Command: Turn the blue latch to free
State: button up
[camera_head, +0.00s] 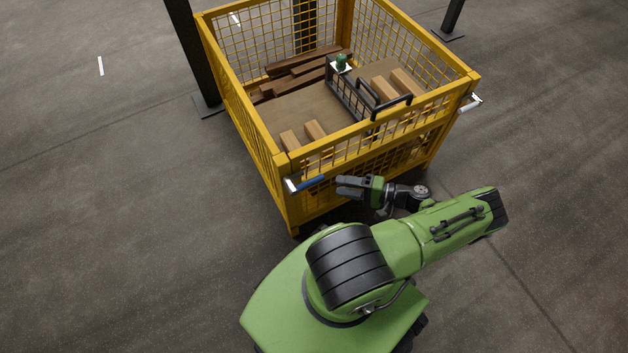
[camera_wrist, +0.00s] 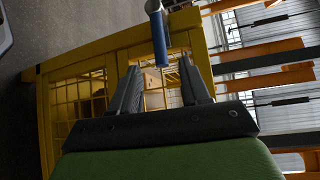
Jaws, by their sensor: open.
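The blue latch (camera_head: 312,183) is a short blue bar with a pale metal end, at the near left corner of the yellow cage (camera_head: 240,107). It lies roughly level along the cage's front side. In the wrist view the blue latch (camera_wrist: 159,38) shows just beyond the fingertips, between them and nearer the right finger. My gripper (camera_head: 338,188) is open and empty, with its fingers pointing left toward the latch. In the wrist view my gripper (camera_wrist: 158,72) shows its two dark fingers apart. Whether a finger touches the latch I cannot tell.
A white-ended latch (camera_head: 471,103) is at the cage's right front corner. Inside are a dark divider (camera_head: 347,97), dark beams (camera_head: 290,78), light wooden blocks (camera_head: 391,84) and a small green object (camera_head: 341,62). A dark post (camera_head: 188,50) stands behind left. The floor left of the cage is clear.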

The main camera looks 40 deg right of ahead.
aim_at(314, 181)
jog(key=x, duration=1)
jog(key=shift+s+b, duration=0.1)
jog(key=shift+b, duration=0.3)
grip_shut()
